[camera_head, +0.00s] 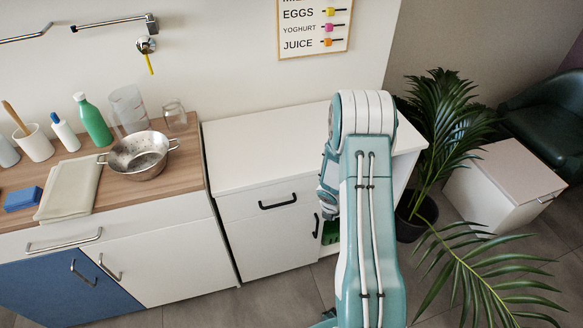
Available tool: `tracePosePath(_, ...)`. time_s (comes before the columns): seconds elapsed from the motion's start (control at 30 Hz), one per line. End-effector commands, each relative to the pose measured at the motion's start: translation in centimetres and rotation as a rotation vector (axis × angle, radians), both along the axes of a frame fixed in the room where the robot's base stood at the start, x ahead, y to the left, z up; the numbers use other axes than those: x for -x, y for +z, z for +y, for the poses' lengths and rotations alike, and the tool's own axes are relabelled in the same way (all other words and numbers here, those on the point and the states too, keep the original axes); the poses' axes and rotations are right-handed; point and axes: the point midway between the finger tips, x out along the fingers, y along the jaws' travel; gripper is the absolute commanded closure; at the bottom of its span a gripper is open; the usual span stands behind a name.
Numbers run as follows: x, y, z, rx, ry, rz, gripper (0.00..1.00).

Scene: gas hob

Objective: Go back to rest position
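My teal and white arm rises from the bottom edge, right of centre, and bends at a rounded white joint in front of the white cabinet (265,150). Some of my wrist-side links show at the left of the arm, beside the cabinet's right end. My gripper's fingers do not show; the arm hides whatever is behind it. Nothing held can be seen. No gas hob is in view.
A wooden counter (190,150) at left holds a metal colander (139,154), a folded cloth (70,187), a blue sponge (23,199), a green bottle (94,122) and glasses. A potted palm (445,130) and white box (505,180) stand right. Grey floor shows in front.

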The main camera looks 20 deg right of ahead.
Motion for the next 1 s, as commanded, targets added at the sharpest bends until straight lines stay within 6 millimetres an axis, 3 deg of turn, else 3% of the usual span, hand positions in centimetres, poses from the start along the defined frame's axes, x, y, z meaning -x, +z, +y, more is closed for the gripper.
tracePosePath(0.13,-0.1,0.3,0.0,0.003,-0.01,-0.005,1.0)
tracePosePath(0.23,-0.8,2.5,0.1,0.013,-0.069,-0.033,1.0)
tracePosePath(0.4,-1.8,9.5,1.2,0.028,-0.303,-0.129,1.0)
tracePosePath(0.6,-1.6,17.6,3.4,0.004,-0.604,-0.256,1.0)
tracePosePath(0.77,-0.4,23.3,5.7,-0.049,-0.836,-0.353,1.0)
tracePosePath(1.0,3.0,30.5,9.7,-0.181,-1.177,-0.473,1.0)
